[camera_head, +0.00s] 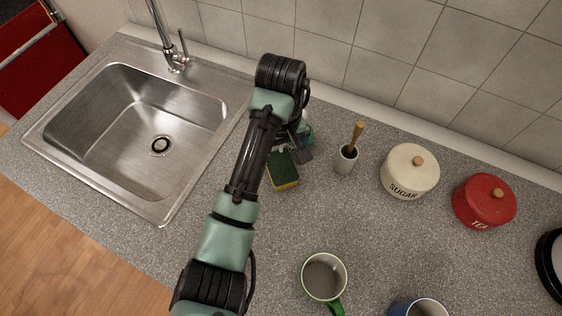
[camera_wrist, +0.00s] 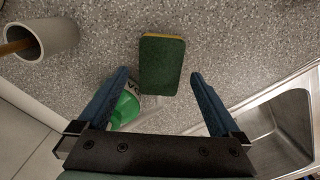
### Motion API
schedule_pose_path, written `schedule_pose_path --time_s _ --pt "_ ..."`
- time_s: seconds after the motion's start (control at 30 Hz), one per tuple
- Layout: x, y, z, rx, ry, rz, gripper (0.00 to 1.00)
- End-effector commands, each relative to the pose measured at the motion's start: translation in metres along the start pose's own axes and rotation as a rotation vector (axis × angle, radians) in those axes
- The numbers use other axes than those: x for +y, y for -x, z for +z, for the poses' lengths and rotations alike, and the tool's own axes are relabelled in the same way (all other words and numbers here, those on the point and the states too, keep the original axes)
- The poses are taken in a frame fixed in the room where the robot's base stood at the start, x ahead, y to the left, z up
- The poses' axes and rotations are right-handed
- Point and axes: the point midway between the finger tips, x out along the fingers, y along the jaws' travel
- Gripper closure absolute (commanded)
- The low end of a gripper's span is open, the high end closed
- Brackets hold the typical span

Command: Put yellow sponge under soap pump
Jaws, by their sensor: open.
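The sponge (camera_head: 283,172) lies flat on the grey counter, green scouring side up with a yellow edge showing. In the wrist view the sponge (camera_wrist: 162,62) is ahead of and partly between my fingertips. My gripper (camera_wrist: 159,74) is open and empty, one blue finger on each side of the sponge's near end, with gaps on both sides. In the head view my gripper (camera_head: 302,153) is beside the sponge's far end. A green and white container, apparently the soap pump (camera_wrist: 128,108), shows behind my left finger. Its pump top is hidden; only a green bit shows in the head view.
The steel sink (camera_head: 140,125) with its tap is left. A pot with a wooden-handled brush (camera_head: 346,160), a sugar jar (camera_head: 408,175) and a red tea jar (camera_head: 484,203) stand right. A white mug (camera_head: 324,278) and a blue mug (camera_head: 420,308) stand in front.

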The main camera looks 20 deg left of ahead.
Motion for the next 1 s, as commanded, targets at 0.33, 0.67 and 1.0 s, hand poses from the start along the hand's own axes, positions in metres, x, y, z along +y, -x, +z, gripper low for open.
schedule_pose_path --time_s 0.33,0.67,1.0 --pt "0.0 0.071 0.0 0.0 0.001 0.0 0.0" --pt "0.0 0.086 0.0 0.0 0.0 0.0 0.0" --pt "0.02 0.098 -0.007 0.07 -0.042 0.053 0.0"
